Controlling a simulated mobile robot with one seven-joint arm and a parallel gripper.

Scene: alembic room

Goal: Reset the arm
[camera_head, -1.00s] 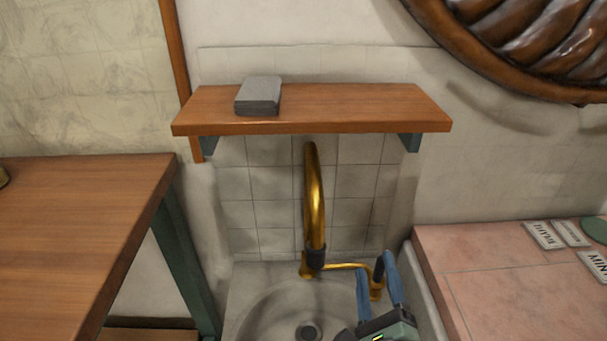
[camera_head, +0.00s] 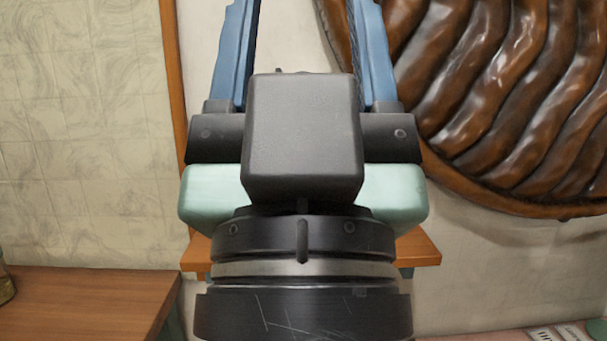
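My gripper (camera_head: 303,35) is raised close in front of the camera and fills the middle of the view. The fingertips run up to the top edge of the view. My wrist hides most of what lies behind it.
A wooden shelf (camera_head: 426,252) shows at both sides behind my wrist. A wooden table (camera_head: 80,300) is at the lower left, with part of a jar (camera_head: 5,285) at its edge. A large brown ribbed ornament (camera_head: 500,100) is on the right wall. A pink counter (camera_head: 500,336) shows at the lower right.

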